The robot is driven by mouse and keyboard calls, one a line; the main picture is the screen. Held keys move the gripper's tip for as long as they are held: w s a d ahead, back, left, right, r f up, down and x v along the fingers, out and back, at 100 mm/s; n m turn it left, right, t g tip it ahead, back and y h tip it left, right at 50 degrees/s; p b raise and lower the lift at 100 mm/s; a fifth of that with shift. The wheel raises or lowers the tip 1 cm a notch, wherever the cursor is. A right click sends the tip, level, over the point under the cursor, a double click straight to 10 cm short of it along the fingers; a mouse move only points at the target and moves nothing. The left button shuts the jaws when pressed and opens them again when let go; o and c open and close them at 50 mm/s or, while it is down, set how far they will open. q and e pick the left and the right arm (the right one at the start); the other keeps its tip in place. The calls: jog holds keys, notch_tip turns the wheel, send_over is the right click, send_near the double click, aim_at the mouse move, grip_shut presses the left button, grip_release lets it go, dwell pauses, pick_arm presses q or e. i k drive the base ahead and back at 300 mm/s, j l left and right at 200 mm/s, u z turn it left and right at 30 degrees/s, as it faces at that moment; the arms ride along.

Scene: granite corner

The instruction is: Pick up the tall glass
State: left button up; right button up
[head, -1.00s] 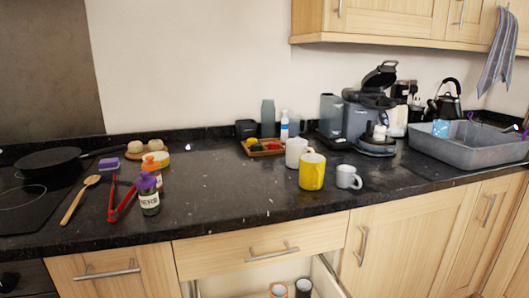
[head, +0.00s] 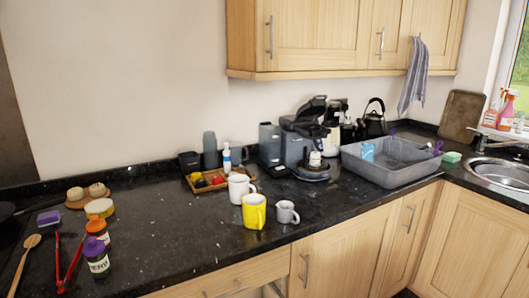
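No clear drinking glass can be made out for certain. A tall grey-green cylindrical vessel (head: 210,150) stands upright at the back of the counter, near the wall. I cannot tell whether it is glass. A small bottle with a blue cap (head: 227,157) stands just right of it, and a wooden tray with colourful items (head: 205,187) lies in front, hiding its lower part. Neither of my grippers shows in the head view.
On the black counter (head: 180,235) stand a white mug (head: 239,188), a yellow mug (head: 254,211) and a small grey-white cup (head: 287,212). A coffee machine (head: 305,140) and a grey basin (head: 390,175) stand right. Bottles (head: 97,258) and tongs (head: 70,262) are left.

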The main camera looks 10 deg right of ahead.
aim_at(396, 143)
jog(key=z, duration=1.7)
jog(key=i+z, duration=0.1)
jog(key=z, duration=0.35)
jog(key=i+z, duration=0.1)
jog(key=z, duration=0.75)
jog(key=i+z, duration=0.15)
jog(key=z, duration=0.75)
jog(key=j+z, duration=0.15)
jog(key=z, duration=0.3)
jog(key=i+j+z, duration=0.1)
jog(key=z, duration=0.35)
jog(key=j, duration=1.3)
jog(key=j+u, duration=0.25)
jog(key=j, duration=0.2)
jog(key=i+j+u, duration=0.2)
jog(key=j, duration=0.2)
jog(key=j+u, duration=0.25)
jog(key=j, duration=0.2)
